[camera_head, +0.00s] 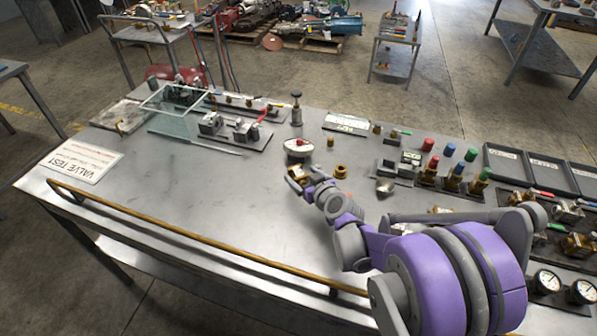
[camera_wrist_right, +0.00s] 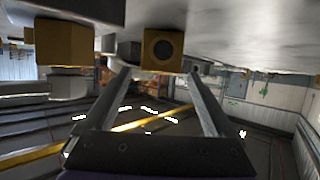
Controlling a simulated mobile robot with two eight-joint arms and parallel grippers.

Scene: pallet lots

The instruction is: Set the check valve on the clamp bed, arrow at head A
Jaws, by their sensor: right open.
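A brass valve body (camera_head: 296,173), which may be the check valve, lies on the steel bench at my right gripper (camera_head: 308,186). In the right wrist view, the right gripper (camera_wrist_right: 160,80) is open, and a brass end with a dark round hole (camera_wrist_right: 162,49) shows between and just beyond its fingertips. I cannot tell whether they touch; no arrow can be made out. The clamp bed (camera_head: 243,140) seems to be the grey plate with metal blocks and a clear guard (camera_head: 172,121), at the back left. Heads A and B cannot be told apart. My left gripper is out of view.
A round white-topped part (camera_head: 298,147) and a brass fitting (camera_head: 340,171) stand close to the right gripper. Several colour-capped valves (camera_head: 427,170) and black trays (camera_head: 548,172) are on the right. A VALVE TEST sign (camera_head: 80,160) lies left. The left-front bench is clear.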

